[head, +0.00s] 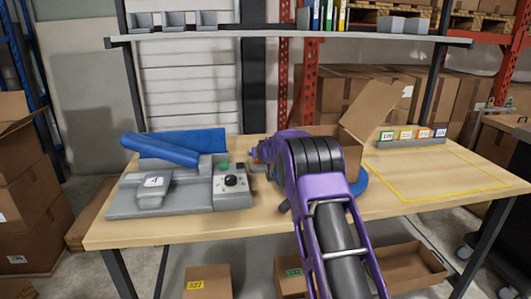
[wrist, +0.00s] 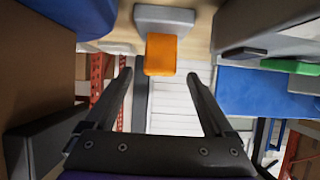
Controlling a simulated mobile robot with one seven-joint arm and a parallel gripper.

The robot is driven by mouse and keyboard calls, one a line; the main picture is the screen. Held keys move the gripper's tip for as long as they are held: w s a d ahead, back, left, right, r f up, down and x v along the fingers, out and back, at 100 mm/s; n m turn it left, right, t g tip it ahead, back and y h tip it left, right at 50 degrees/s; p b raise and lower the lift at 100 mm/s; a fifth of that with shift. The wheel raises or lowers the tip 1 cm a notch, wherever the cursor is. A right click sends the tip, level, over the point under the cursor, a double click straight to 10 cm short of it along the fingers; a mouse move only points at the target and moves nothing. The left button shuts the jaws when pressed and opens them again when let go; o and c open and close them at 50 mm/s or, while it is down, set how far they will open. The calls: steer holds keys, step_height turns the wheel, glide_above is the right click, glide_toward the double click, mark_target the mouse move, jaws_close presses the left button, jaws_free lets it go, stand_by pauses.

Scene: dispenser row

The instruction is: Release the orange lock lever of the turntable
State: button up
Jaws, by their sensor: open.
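The orange lock lever (wrist: 161,55) shows in the wrist view at upper middle, on a grey block (wrist: 165,17). My gripper (wrist: 160,77) is open, with one finger on each side of the lever's free end and a visible gap to each. Nothing is held.
A yellow-outlined area (head: 440,178) at right is clear. Small numbered labels (head: 410,134) stand behind it.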

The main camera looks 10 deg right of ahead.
steer(key=v, duration=1.4)
